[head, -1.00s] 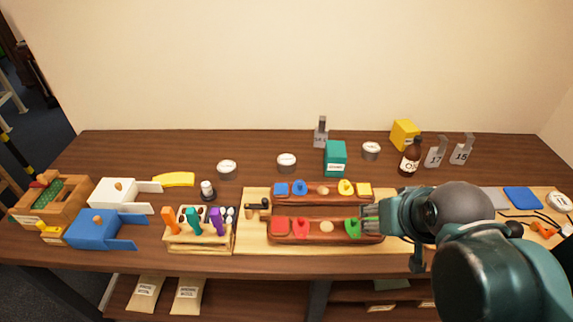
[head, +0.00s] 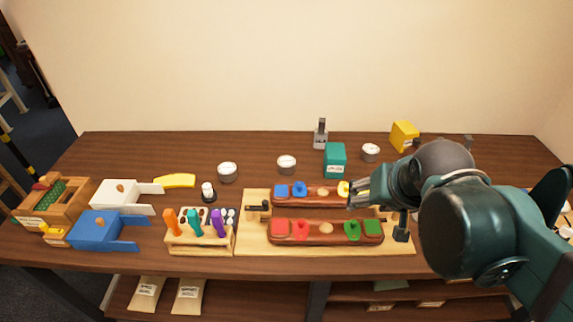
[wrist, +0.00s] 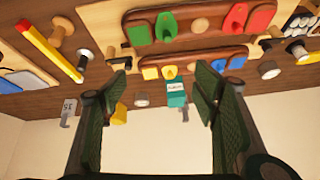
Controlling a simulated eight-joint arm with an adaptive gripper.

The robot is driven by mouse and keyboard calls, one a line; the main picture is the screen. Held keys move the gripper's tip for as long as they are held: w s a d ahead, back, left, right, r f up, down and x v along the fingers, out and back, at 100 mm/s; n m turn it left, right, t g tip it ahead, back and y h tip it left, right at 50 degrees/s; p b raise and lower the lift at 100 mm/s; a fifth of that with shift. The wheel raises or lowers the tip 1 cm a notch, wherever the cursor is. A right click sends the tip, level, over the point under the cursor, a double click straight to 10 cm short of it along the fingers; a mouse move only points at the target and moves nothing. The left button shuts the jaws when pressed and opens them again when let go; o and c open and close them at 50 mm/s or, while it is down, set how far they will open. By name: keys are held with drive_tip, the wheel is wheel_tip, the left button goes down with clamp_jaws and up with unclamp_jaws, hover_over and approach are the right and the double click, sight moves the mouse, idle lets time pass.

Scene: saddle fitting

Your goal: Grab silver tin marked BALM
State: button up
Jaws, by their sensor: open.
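Three round silver tins with white lids stand on the table in the head view: one at left (head: 227,172), one in the middle (head: 286,164) and one at right (head: 370,152), beside the teal box. Their lid print is too small to read, so I cannot tell which is marked BALM. My gripper (head: 358,194) is open and empty over the right end of the wooden rack. In the wrist view, its two fingers (wrist: 165,95) are spread apart with nothing between them. A silver tin (wrist: 142,99) and the teal box show beyond.
The teal box (head: 335,158), a grey stand (head: 321,133) and a yellow box (head: 404,135) are near the right tin. Wooden racks (head: 325,233) with coloured pieces lie in front. My arm hides the right side.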

drive_tip(key=w+a+r+m+g+p, duration=0.1)
drive_tip(key=w+a+r+m+p, duration=0.1)
drive_tip(key=w, duration=0.4)
drive_tip(key=w+a+r+m+g+p, duration=0.1)
drive_tip(key=w+a+r+m+p, duration=0.15)
drive_tip(key=w, duration=0.35)
drive_tip(key=m+g+h+p, duration=0.2)
drive_tip(key=m+g+p, duration=0.2)
drive_tip(key=m+p, duration=0.55)
hover_over(286, 161)
drive_tip(key=b, duration=0.2)
drive_tip(key=shift+m, duration=0.9)
drive_tip(key=f, duration=1.4)
drive_tip(key=shift+s+a+f, duration=0.15)
drive_tip(key=shift+s+f, duration=0.1)
drive_tip(key=shift+s, duration=0.1)
drive_tip(key=shift+w+a+f, duration=0.2)
drive_tip(key=shift+a+f, duration=0.05)
drive_tip(key=shift+f, duration=0.25)
drive_tip(key=shift+d+f, duration=0.15)
drive_tip(key=shift+f, duration=1.1)
drive_tip(key=shift+w+d+f, duration=0.1)
drive_tip(key=shift+d+f, duration=0.1)
drive_tip(key=shift+f, duration=1.1)
drive_tip(key=shift+d+f, duration=0.15)
drive_tip(key=shift+f, duration=1.15)
